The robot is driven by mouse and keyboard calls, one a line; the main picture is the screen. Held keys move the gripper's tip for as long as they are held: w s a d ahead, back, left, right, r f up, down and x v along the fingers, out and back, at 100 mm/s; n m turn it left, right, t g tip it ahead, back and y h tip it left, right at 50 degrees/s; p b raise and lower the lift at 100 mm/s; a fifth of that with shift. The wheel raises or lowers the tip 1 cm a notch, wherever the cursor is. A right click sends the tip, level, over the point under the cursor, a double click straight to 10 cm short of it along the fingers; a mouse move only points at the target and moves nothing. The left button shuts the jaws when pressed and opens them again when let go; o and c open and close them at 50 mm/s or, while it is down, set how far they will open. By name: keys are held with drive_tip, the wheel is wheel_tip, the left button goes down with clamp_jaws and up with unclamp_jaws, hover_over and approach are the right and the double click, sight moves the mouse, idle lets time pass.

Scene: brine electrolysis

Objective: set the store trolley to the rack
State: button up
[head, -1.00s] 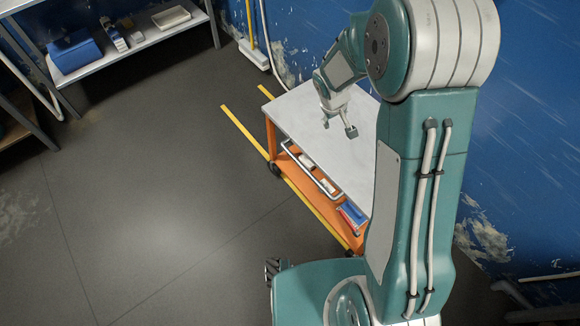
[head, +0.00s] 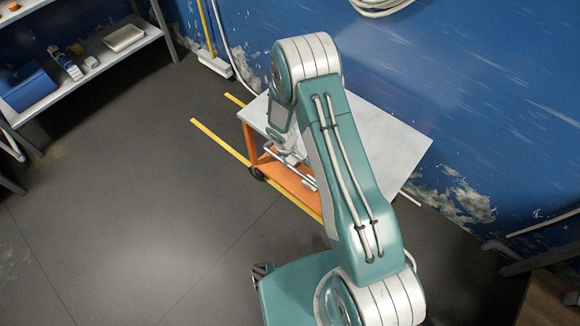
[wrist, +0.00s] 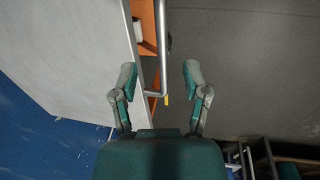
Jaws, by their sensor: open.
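The trolley (head: 392,128) has a pale grey top and an orange frame, and stands by the blue wall at the centre. Its top also fills the left of the wrist view (wrist: 80,55). A metal side rail (wrist: 163,40) runs along its near side. My gripper (wrist: 161,74) is open and empty, its fingers on either side of the rail in the wrist view; contact cannot be told. In the head view my gripper (head: 290,157) is low at the trolley's near side, partly behind my arm. A grey metal rack (head: 90,62) stands upper left.
The rack's shelf holds a blue box (head: 27,88), a white tray (head: 124,38) and small items. A broom (head: 212,62) leans at the wall. Yellow floor lines (head: 222,142) run by the trolley. The floor at left is clear.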

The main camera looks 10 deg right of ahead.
sight(292, 168)
drive_tip(key=f, duration=0.5)
drive_tip(key=w+f, duration=0.1)
drive_tip(key=f, duration=0.2)
drive_tip(key=shift+d+f, duration=0.15)
drive_tip(key=shift+d, duration=0.15)
drive_tip(key=shift+f, duration=0.25)
drive_tip(key=shift+d+f, duration=0.25)
drive_tip(key=shift+d, duration=0.25)
drive_tip(key=shift+a, duration=0.15)
clamp_jaws()
drive_tip(key=shift+a, duration=0.1)
